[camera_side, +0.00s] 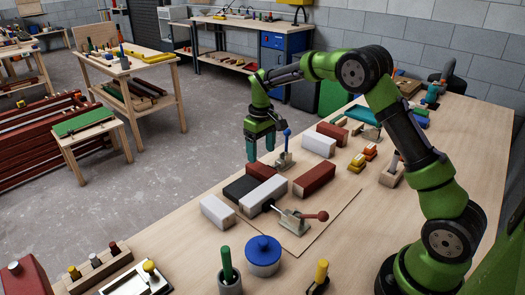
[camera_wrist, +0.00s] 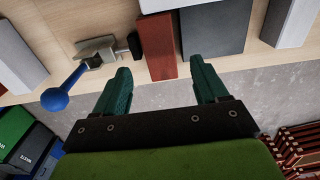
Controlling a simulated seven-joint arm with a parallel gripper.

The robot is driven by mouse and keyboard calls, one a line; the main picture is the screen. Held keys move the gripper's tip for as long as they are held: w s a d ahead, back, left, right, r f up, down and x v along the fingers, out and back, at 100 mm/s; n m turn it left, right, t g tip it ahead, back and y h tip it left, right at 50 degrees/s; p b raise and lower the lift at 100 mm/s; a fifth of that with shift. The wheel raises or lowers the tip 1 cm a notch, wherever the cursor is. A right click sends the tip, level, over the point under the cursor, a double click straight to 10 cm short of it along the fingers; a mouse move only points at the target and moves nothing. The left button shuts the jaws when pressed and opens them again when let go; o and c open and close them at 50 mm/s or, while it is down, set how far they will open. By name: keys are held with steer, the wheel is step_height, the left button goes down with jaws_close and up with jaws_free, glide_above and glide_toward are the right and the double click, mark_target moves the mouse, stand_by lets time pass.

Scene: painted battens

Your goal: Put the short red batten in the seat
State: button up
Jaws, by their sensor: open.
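The short red batten (camera_side: 262,170) lies at the far table edge, beside a dark block (camera_side: 240,188) and behind a long white batten (camera_side: 263,195). In the wrist view the red batten (camera_wrist: 158,50) lies with its end at the edge, between the dark block (camera_wrist: 213,28) and a blue-handled clamp (camera_wrist: 95,52). The clamp's black pad is close to its side; I cannot tell whether they touch. My gripper (camera_side: 261,155) is open and empty, near that end; in the wrist view its fingers (camera_wrist: 162,77) stand either side of the batten's line. I cannot tell the seat's outline for certain.
A red-handled clamp (camera_side: 300,219) stands in front of the long white batten. A longer red batten (camera_side: 315,178) and a white block (camera_side: 318,144) lie to the right. Another white block (camera_side: 218,211) lies left. A blue pot (camera_side: 263,255) stands nearer. Open floor lies beyond the edge.

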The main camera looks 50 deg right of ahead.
mark_target(262, 168)
steer(key=s+a+r+t, duration=0.1)
steer(key=s+r, duration=0.1)
steer(key=r, duration=0.4)
steer(key=s+a+r+t, duration=0.1)
steer(key=s+a+r, duration=0.15)
steer(key=r, duration=0.35)
steer(key=s+a+r+m+t+y, duration=0.1)
steer(key=s+a+r+m+t, duration=0.15)
steer(key=s+r, duration=0.5)
steer(key=s+a+f+t, duration=0.1)
steer(key=s+a+f, duration=0.1)
steer(key=s, duration=0.6)
steer(key=s+a+f+m+t+y, duration=0.1)
steer(key=s+a+f, duration=0.1)
steer(key=s, duration=0.5)
steer(key=shift+s+a+f+t, duration=0.15)
steer(key=shift+s+a+t, duration=0.15)
steer(key=shift+s+t, duration=0.05)
steer(key=shift+m, duration=0.25)
